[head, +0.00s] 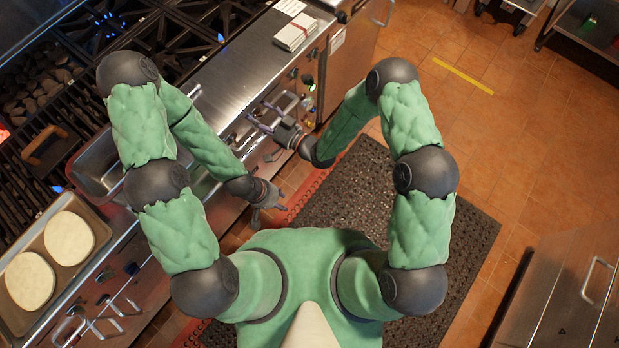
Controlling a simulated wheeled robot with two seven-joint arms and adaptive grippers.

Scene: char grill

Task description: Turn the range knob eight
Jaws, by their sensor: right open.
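The range's steel front panel runs diagonally, with dark knobs (307,79) near its upper end and a lit green indicator beside them. More of the panel's knobs are hidden or too small to make out, and I cannot tell which is knob eight. My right gripper (263,119) is open at the panel, its fingers pointing left toward the front edge. I cannot tell whether it touches a knob or the handle there. My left gripper (268,213) is lower, beside the front of the range. Its fingers look spread and empty.
Metal handles (285,103) stick out from the range front. A steel pan (98,178) and a tray (62,284) with two pale round patties lie on the left. A black perforated mat (345,190) covers the floor. Open tiled floor lies to the right.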

